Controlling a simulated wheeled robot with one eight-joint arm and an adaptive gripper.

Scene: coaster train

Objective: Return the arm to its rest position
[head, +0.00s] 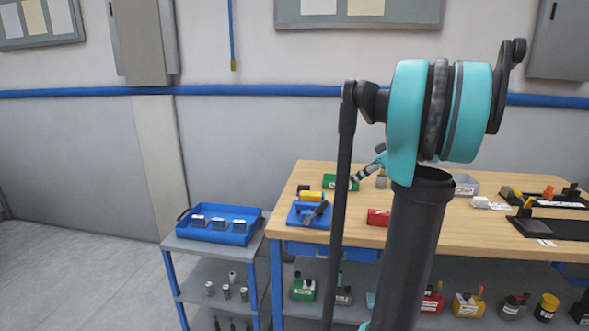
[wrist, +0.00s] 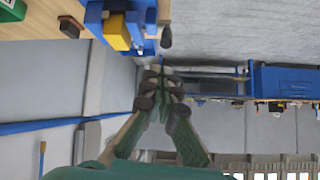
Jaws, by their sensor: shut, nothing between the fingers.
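My arm stands raised in the right half of the head view. Its dark upper link and teal joint hide part of the workbench (head: 465,220). My gripper (wrist: 161,88) shows in the middle of the wrist view, with its dark fingertips together and nothing between them. In the head view, a small teal and dark part beside the arm link looks like my gripper, partly hidden. In the wrist view, a blue fixture (wrist: 143,14) with a yellow block (wrist: 116,31) is beyond the fingertips, apart from them.
A blue tray (head: 248,238) with several grey blocks tops a cart (head: 178,243) left of the bench. The bench holds a green box (head: 331,181), a red box (head: 378,217) and black trays at right. The floor (head: 70,270) at left is clear.

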